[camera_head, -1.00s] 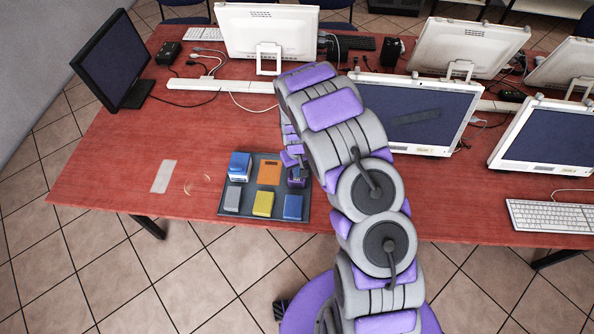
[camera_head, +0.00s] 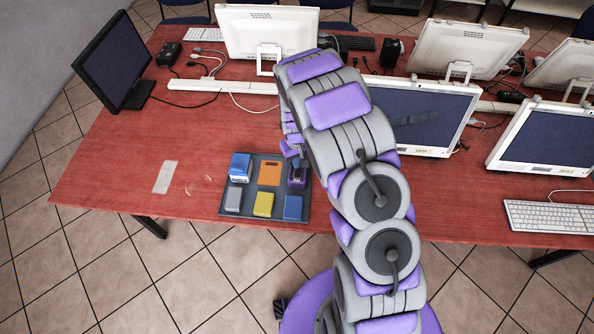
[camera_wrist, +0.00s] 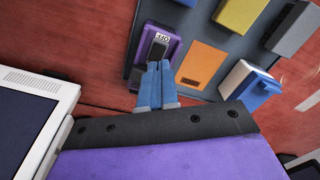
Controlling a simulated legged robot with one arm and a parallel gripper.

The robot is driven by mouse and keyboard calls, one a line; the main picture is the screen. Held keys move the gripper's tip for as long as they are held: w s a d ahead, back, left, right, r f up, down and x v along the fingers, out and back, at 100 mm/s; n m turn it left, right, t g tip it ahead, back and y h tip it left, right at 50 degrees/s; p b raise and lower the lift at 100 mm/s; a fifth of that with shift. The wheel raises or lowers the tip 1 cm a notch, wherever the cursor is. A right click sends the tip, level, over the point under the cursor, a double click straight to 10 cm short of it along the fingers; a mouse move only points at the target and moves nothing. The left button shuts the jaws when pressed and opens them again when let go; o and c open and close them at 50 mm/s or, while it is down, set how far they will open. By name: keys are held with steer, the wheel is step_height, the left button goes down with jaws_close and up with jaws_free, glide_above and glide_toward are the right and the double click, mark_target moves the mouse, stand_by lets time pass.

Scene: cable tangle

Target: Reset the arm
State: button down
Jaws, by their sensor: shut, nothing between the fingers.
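My gripper (camera_wrist: 157,82) is shut, its two blue fingers together with nothing between them. I cannot tell whether the tips touch the box.
The tray also holds an orange plate (camera_head: 269,173), a blue and white block (camera_head: 240,167), and grey, yellow and blue blocks in front. Monitors (camera_head: 425,112) stand close right of my arm, another (camera_head: 268,35) behind.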

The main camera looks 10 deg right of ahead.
steer(key=shift+r, duration=0.55)
steer(key=s+d+r+m+b, duration=0.1)
steer(key=s+r, duration=0.6)
steer(key=r, duration=0.3)
steer(key=s+d+r+m, duration=0.1)
steer(key=s+r, duration=0.7)
steer(key=r, duration=0.2)
steer(key=s+r+g, duration=0.1)
steer(key=s+r, duration=0.2)
steer(key=s, duration=0.8)
steer(key=s+r+b, duration=0.1)
steer(key=s+r, duration=0.3)
steer(key=s, duration=0.8)
steer(key=shift+s+a+g, duration=0.2)
steer(key=shift+a+g, duration=0.15)
steer(key=shift+g, duration=0.05)
